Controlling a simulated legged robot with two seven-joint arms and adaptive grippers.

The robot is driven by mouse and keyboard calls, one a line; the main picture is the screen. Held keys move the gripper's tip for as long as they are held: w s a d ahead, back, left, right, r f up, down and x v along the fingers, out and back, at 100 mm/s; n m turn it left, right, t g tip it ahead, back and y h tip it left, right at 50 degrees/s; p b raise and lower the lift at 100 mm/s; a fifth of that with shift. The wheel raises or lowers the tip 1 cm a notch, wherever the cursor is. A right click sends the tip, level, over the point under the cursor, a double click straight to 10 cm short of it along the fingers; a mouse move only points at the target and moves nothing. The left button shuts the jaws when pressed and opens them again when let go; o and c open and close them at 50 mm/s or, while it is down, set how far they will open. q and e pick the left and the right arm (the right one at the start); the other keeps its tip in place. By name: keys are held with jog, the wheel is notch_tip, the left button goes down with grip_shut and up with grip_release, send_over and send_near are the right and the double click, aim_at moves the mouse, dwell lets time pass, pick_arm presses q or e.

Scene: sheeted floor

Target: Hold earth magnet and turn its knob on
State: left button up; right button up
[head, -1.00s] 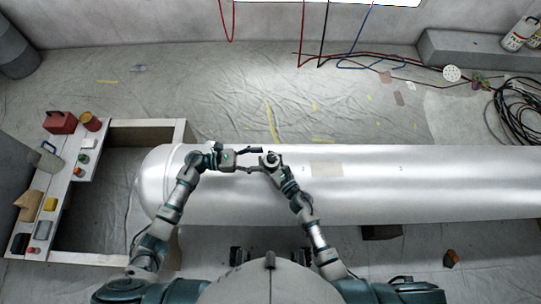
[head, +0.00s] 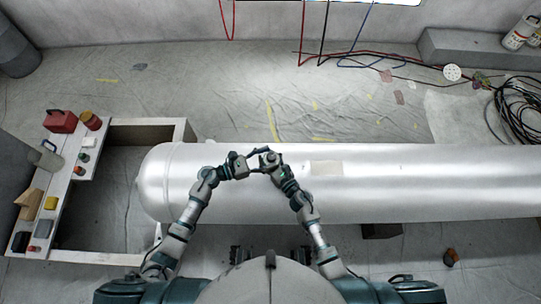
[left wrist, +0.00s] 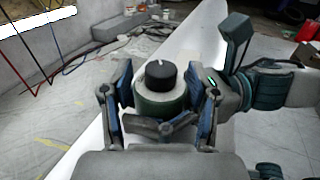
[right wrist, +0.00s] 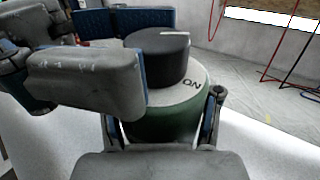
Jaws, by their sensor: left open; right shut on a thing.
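The earth magnet (right wrist: 165,121) is a green cylinder with a pale top marked "ON" and a black knob (right wrist: 160,58) bearing a white line. It stands out from the silver tank and also shows in the left wrist view (left wrist: 158,104). My right gripper (head: 272,163) is shut on its green body. My left gripper (left wrist: 165,90) is open, its fingers on either side of the knob. In the right wrist view one left finger (right wrist: 88,78) partly covers the knob's near side. I cannot tell whether it touches the knob.
The silver tank (head: 420,185) lies across the floor under both grippers. A wooden bench frame (head: 120,258) with cans, blocks and small items stands at the left. Hoses and coiled cable (head: 518,115) lie at the back right. The sheeted floor behind the tank is mostly clear.

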pick_arm(q)
jog(key=shift+x, duration=0.8)
pick_arm(e)
jog(key=shift+f, duration=0.1)
pick_arm(q)
grip_shut()
jog(key=shift+m+g, duration=0.3)
jog(key=shift+g, duration=0.3)
jog(key=m+g, duration=0.1)
jog(key=g, duration=0.1)
jog(key=m+g+h, duration=0.1)
jog(key=g, duration=0.1)
jog(key=shift+w+m, duration=0.15)
jog(key=shift+m, duration=0.15)
jog(key=shift+m+g, duration=1.4)
jog(key=shift+g, duration=0.6)
pick_arm(e)
jog(key=shift+s+a, duration=0.1)
